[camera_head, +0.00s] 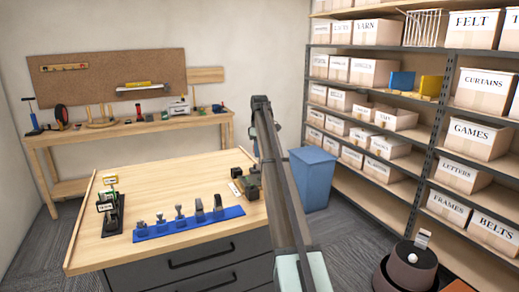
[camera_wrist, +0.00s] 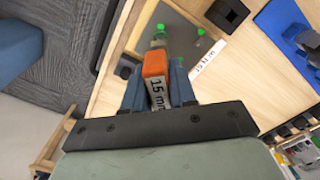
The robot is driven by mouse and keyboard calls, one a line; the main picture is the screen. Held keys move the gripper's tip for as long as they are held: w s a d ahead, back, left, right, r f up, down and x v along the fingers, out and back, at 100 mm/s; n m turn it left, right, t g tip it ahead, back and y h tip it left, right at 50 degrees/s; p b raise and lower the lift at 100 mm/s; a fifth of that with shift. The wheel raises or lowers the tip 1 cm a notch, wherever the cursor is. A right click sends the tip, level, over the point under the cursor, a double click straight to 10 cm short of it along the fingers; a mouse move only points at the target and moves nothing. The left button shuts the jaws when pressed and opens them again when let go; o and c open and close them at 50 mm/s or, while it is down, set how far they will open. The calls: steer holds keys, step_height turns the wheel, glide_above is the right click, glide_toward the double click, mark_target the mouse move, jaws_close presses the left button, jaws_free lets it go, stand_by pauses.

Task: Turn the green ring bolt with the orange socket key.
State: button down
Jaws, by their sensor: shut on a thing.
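My gripper (camera_wrist: 156,84), with blue fingers, is shut on the orange socket key (camera_wrist: 155,63) in the wrist view. A white tag reading 15 mm hangs on the key's near side. A green ring bolt (camera_wrist: 160,33) shows just beyond the key's far end, over a dark glossy plate (camera_wrist: 178,38). I cannot tell whether key and bolt touch.
A blue rack (camera_head: 190,224) with several grey tools stands at the wooden bench's (camera_head: 165,188) front. A dark stand with tags (camera_head: 110,212) is at its left. A blue bin (camera_head: 313,178) and shelves (camera_head: 374,125) stand to the right. The bench's middle is clear.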

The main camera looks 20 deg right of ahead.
mark_target(259, 164)
steer(key=shift+f, duration=2.4)
steer(key=n, duration=0.9)
steer(key=shift+m, duration=0.5)
steer(key=shift+r, duration=2.3)
